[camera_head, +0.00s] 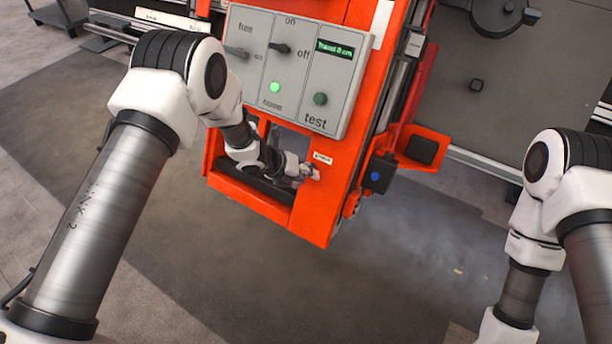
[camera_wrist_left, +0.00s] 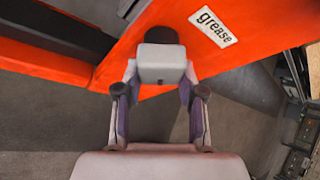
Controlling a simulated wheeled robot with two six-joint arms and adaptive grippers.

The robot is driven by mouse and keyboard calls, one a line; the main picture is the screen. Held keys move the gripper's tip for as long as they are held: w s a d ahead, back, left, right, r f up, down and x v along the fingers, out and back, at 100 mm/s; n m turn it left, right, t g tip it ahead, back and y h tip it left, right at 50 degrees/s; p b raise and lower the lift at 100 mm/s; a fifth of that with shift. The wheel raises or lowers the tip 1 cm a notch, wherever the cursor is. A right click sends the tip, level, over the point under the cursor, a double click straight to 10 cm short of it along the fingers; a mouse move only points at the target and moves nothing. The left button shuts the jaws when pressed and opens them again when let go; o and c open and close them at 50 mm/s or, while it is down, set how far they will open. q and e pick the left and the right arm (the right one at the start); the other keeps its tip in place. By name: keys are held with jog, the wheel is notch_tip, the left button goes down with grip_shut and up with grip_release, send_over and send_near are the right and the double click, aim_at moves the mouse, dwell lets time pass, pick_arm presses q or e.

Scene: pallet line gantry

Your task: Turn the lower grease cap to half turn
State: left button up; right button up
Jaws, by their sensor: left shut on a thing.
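The grease cap (camera_wrist_left: 163,64) is a grey block on a dark round base, on the orange face of the gantry (camera_head: 336,190). It sits beside the white "grease" label (camera_wrist_left: 214,26), which also shows small in the head view (camera_head: 322,158). My left gripper (camera_wrist_left: 159,86) has one finger on each side of the cap and is shut on it. In the head view my left gripper (camera_head: 305,172) is at the lower part of the orange frame, and the cap is mostly hidden there. My right gripper is out of view; only its arm shows at the right.
Above is a grey control panel (camera_head: 338,75) with switches, a lit green lamp (camera_head: 275,87), a dark green button (camera_head: 320,98) and a small display (camera_head: 335,48). A dark box with a blue button (camera_head: 375,176) juts out right of the cap.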

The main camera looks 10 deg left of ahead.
pick_arm(q)
jog(key=shift+f+m+y+b, duration=0.2)
jog(key=shift+m+y+b, duration=0.1)
jog(key=shift+m+b, duration=0.1)
jog(key=m+y+b, duration=0.1)
jog(key=b, duration=0.2)
jog(key=m+y+b, duration=0.1)
jog(key=m+b, duration=0.1)
jog(key=b, duration=0.1)
jog(key=shift+a+f+m, duration=0.2)
jog(key=shift+a+m, duration=0.1)
jog(key=shift+w+a+r+m+y+b, duration=0.15)
jog(key=shift+m+y+b, duration=0.2)
jog(key=shift+b, duration=0.25)
jog(key=shift+s+r+m+y+b, duration=0.1)
jog(key=shift+m+y+b, duration=0.2)
jog(key=shift+b, duration=0.3)
jog(key=o, duration=1.2)
jog(key=shift+c, duration=0.2)
jog(key=shift+r, duration=0.1)
jog(key=v, duration=1.1)
jog(key=shift+s+r, duration=0.2)
jog(key=shift+s, duration=0.2)
